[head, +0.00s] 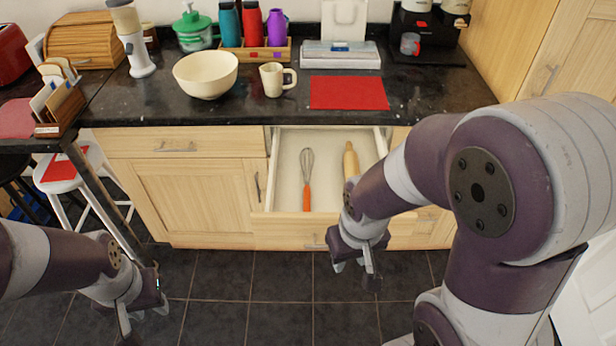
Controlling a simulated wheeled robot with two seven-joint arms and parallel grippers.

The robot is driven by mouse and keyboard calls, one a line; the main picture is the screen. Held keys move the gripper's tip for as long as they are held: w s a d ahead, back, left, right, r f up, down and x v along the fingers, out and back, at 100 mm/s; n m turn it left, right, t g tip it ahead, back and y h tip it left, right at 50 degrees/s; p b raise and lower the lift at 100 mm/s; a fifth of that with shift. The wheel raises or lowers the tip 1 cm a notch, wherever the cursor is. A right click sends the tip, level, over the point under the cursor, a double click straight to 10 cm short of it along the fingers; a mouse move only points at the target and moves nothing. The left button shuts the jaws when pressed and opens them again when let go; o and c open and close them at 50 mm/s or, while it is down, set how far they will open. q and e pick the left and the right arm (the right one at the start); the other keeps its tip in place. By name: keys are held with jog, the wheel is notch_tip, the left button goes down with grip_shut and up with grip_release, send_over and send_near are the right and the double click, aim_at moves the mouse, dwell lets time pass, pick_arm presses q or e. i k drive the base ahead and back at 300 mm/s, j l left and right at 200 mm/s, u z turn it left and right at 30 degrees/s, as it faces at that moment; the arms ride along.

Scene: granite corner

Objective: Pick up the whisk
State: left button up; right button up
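The whisk (307,178) has a wire head and an orange handle. It lies in the open drawer (331,138) below the counter, left of a wooden rolling pin (351,160). My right gripper (358,276) hangs in front of the drawer, right of the whisk and apart from it. Its fingers look spread with nothing visible between them. My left gripper (143,318) is low at the left, far from the drawer. Its fingers also look apart and empty. My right arm hides part of the drawer's right side and the lower end of the rolling pin.
The dark counter (250,111) above holds a cream bowl (206,74), a mug (277,80) and a red mat (348,93). The tiled floor before the drawer is clear.

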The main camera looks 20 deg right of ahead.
aim_at(307, 191)
jog(key=i+j+z, duration=0.3)
jog(key=i, duration=0.25)
jog(key=i+j+z, duration=0.25)
jog(key=i+j, duration=0.15)
jog(key=i+z, duration=0.1)
jog(key=z, duration=2)
